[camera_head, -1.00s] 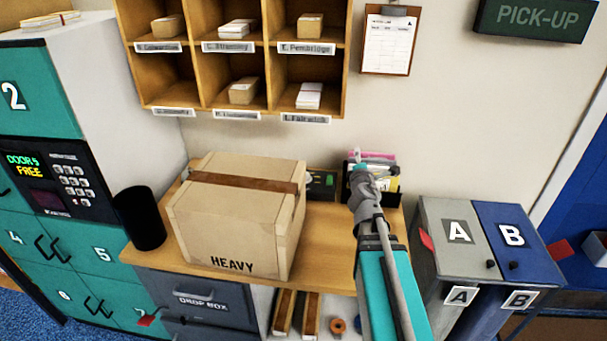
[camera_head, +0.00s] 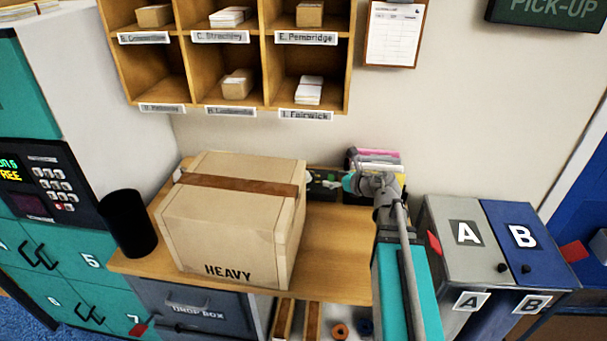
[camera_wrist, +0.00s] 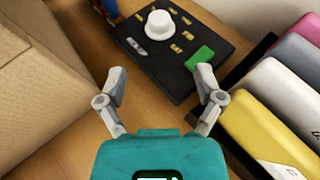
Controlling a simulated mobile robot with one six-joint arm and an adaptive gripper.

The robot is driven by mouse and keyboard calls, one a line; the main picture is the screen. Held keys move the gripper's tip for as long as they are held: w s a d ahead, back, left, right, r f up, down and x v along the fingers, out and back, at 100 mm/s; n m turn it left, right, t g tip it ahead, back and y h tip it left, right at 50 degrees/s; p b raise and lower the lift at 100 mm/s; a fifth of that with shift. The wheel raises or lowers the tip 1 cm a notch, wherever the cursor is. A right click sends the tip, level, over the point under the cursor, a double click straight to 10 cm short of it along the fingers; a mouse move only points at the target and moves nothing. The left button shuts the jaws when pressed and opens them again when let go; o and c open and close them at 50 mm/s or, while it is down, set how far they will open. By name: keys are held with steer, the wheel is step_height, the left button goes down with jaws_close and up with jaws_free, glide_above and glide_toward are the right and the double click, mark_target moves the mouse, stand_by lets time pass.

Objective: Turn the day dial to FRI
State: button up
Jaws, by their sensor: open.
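The day dial is a white round knob (camera_wrist: 158,24) on a dark panel (camera_wrist: 165,50) with several small yellow labels and a green patch. The labels are too small to read. In the head view the panel (camera_head: 322,181) stands at the back of the wooden counter, partly hidden behind the carton. My gripper (camera_wrist: 160,84) is open and empty in the wrist view, its fingers spread on the near side of the panel, apart from the knob. In the head view my gripper (camera_head: 345,182) is at the back of the counter, just right of the panel.
A large carton marked HEAVY (camera_head: 230,225) stands close left of the panel. Coloured folders in a dark holder (camera_wrist: 285,100) stand close on the right. A black cylinder (camera_head: 128,222) is at the counter's left end. Bare counter (camera_head: 335,250) lies in front.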

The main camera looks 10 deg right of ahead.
steer(key=shift+f, duration=0.1)
stand_by(0.4)
steer(key=b+x, duration=0.5)
steer(key=x, duration=0.8)
steer(key=shift+w+a+f, duration=0.15)
steer(key=shift+w+a, duration=0.1)
steer(key=c, duration=1.1)
steer(key=shift+c, duration=0.2)
steer(key=shift+s+a+m+t+h, duration=0.15)
steer(key=shift+m+t+h, duration=0.15)
steer(key=shift+m+h, duration=0.3)
steer(key=shift+m+t+h, duration=0.4)
steer(key=shift+m+h, duration=0.7)
steer(key=shift+h, duration=0.3)
steer(key=shift+m+h, duration=0.6)
steer(key=shift+h, duration=0.1)
